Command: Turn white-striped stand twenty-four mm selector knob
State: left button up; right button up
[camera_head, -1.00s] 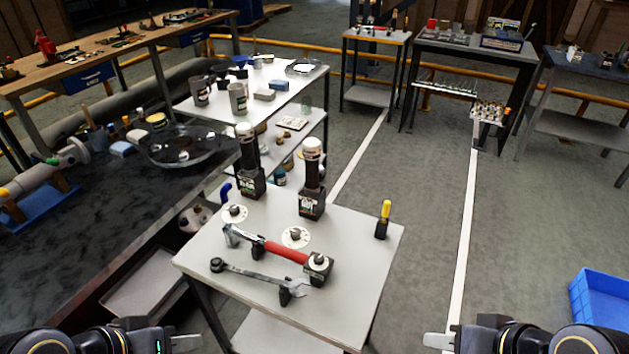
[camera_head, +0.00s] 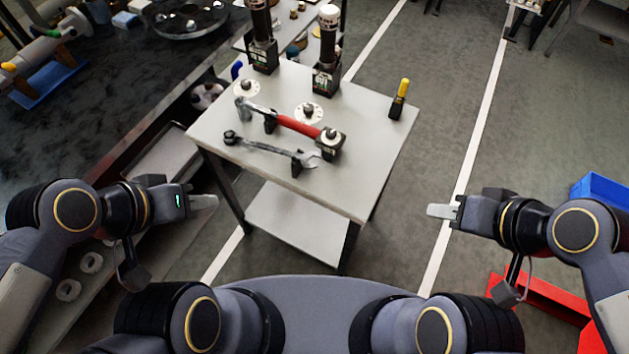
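Several round selector knobs show on the light grey table. One knob on a white dial (camera_head: 247,88) is at the back left, one on a white dial (camera_head: 308,112) is near the middle, and a knob on a dark block (camera_head: 330,139) is at the right end of the hammer. I cannot tell which stand is white-striped or which knob is the twenty-four mm one. My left gripper (camera_head: 204,203) is left of the table's front, touching nothing. My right gripper (camera_head: 440,210) is right of the table, touching nothing. Their fingers appear edge-on, so their opening is unclear.
A red-handled hammer (camera_head: 283,121) and a wrench (camera_head: 270,150) rest on dark holders. Two dark upright posts (camera_head: 262,45) (camera_head: 327,55) stand at the back. A yellow-handled screwdriver (camera_head: 401,92) stands at the right edge. Blue (camera_head: 604,190) and red (camera_head: 540,300) bins are at right.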

aim_at(308, 109)
jog(key=i+j+z, duration=0.1)
jog(key=z, duration=0.4)
jog(key=j+z, duration=0.2)
jog(key=z, duration=0.25)
jog(key=j+z, duration=0.2)
jog(key=z, duration=0.3)
jog(key=i, duration=0.05)
